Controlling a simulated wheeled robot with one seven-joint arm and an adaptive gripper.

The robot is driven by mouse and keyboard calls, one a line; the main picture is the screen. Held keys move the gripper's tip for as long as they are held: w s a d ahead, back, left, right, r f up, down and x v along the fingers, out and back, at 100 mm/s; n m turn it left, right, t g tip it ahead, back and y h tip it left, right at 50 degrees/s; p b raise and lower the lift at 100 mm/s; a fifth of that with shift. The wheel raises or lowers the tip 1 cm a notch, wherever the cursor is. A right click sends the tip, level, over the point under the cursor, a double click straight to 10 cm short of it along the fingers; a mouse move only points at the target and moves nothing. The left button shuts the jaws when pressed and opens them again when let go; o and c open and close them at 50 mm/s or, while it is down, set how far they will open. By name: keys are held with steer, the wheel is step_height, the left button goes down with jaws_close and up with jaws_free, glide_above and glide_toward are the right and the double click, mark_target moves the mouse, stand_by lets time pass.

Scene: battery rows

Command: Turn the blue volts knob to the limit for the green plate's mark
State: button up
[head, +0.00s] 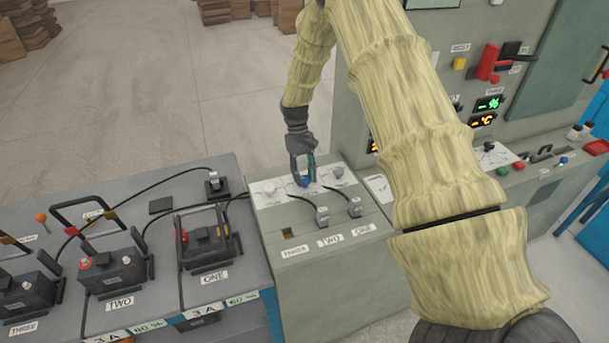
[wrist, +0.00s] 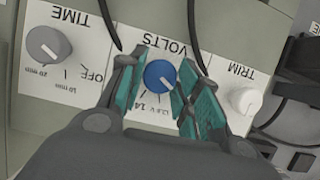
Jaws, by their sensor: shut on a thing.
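The blue volts knob (wrist: 159,75) sits on the white VOLTS panel, which appears upside down in the wrist view. My gripper (wrist: 157,83) is shut on the knob, with a teal finger on either side. A pale pointer line on the knob seems to point to the lower right. Printed marks reading about 14 and 12.8 V show below it; some of the scale is hidden by my fingers. In the head view my gripper (head: 303,178) reaches down onto the blue knob (head: 305,182).
The grey time knob (wrist: 48,44) and the white trim knob (wrist: 245,101) flank the volts knob closely. Black cables run past my fingers. Batteries, among them one labelled ONE (head: 208,245), stand on the grey bench at left. A red-handled switch (head: 489,62) is on the cabinet.

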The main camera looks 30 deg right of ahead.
stand_by(0.3)
steer(key=o, duration=1)
steer(key=v, duration=1.2)
steer(key=shift+f, duration=0.15)
